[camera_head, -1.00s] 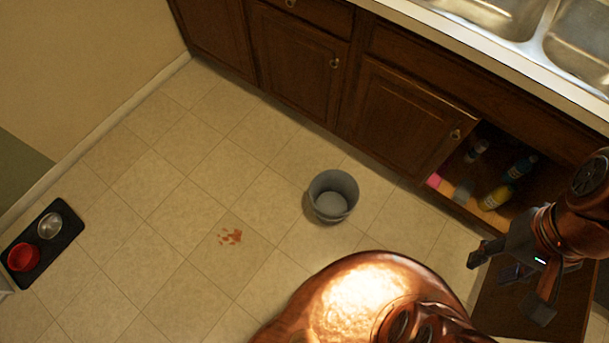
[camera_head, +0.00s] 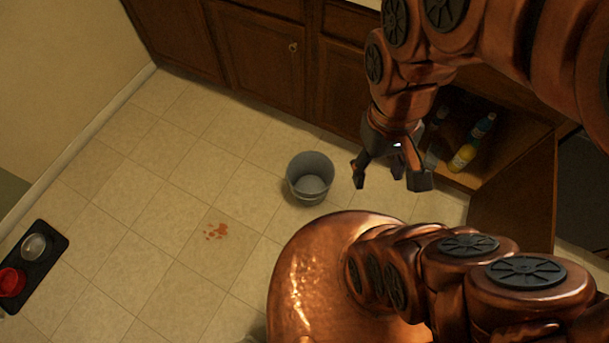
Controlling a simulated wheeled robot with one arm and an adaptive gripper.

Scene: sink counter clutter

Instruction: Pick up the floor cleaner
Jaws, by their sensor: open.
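Several bottles stand inside the open cabinet under the sink. One is a yellow bottle (camera_head: 462,157) near the front edge. Behind it is a bottle with a teal-blue top (camera_head: 484,125), and a darker bottle (camera_head: 441,113) is partly hidden by my arm. The labels are too small to read, so I cannot tell which is the floor cleaner. My gripper (camera_head: 390,180) is open and empty, pointing down, to the left of the bottles in the picture and in front of the cabinet opening.
The open cabinet door (camera_head: 512,205) stands to the right of the opening. A grey bucket (camera_head: 310,178) is on the tiled floor left of my gripper. A reddish stain (camera_head: 215,231) and a pet bowl tray (camera_head: 45,262) are farther left. The floor between is clear.

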